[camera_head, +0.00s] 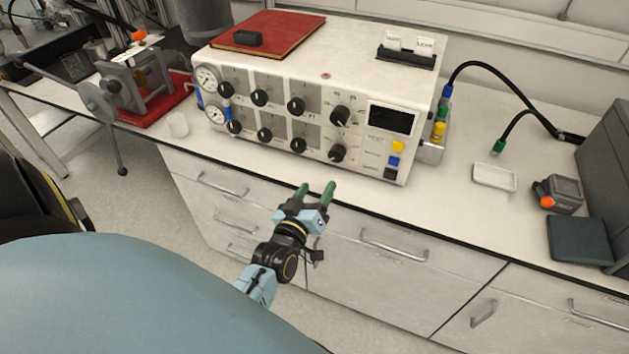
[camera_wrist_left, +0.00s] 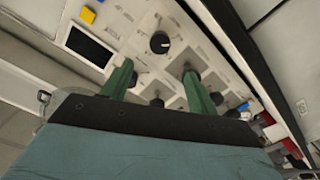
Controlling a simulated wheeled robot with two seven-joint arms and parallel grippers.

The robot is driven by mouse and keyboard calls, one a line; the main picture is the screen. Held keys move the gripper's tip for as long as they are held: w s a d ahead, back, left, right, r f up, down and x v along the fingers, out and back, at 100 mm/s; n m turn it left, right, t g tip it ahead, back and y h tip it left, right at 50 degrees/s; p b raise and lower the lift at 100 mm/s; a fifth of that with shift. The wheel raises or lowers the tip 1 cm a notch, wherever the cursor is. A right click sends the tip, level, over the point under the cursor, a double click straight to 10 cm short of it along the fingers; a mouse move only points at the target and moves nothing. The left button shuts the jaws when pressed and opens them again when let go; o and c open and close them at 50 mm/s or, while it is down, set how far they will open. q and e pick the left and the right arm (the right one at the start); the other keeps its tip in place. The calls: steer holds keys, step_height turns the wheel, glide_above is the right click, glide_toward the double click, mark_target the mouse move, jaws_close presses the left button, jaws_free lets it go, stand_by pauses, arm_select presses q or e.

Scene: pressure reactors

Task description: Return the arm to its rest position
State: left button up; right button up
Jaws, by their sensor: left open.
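My left gripper (camera_head: 316,190) is in front of the bench, below the front edge of the control box. Its two green fingers are apart with nothing between them. In the left wrist view the open fingers (camera_wrist_left: 157,82) point toward the control box's front panel, with black knobs beyond them. The cream control box (camera_head: 330,75) stands on the bench with gauges, several knobs and a dark display. The gripper looks apart from the box. My right gripper is not in view.
The white bench (camera_head: 470,215) has drawers with handles below it. A red book (camera_head: 268,32) lies on the box. A clamp-like device (camera_head: 130,85) stands at left on a red base. A white tray (camera_head: 494,176) and a grey device (camera_head: 558,193) are at right.

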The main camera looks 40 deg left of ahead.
arm_select(q)
steer(key=shift+s, duration=0.1)
stand_by(0.5)
steer(key=s+d+f+m+g+h+b, duration=0.1)
steer(key=s+d+f+m+g, duration=0.3)
steer(key=f, duration=0.6)
steer(key=s+d+f+g+h, duration=0.2)
steer(key=s+f, duration=0.3)
steer(key=f, duration=0.5)
steer(key=s+d+f+m+g+h+b, duration=0.1)
steer(key=s+d+f+m+g, duration=0.3)
steer(key=f, duration=0.6)
steer(key=s+a+f+m+g, duration=0.1)
steer(key=s+f, duration=0.3)
steer(key=s, duration=0.5)
steer(key=s+a+f+g, duration=0.1)
steer(key=s+f+g, duration=0.2)
steer(key=s, duration=0.6)
steer(key=s+a+f+m+g+b, duration=0.1)
steer(key=s+f+g, duration=0.1)
steer(key=s+f, duration=0.5)
steer(key=shift+s+a+m+g, duration=0.3)
steer(key=shift+s+a, duration=0.05)
steer(key=shift+s, duration=0.65)
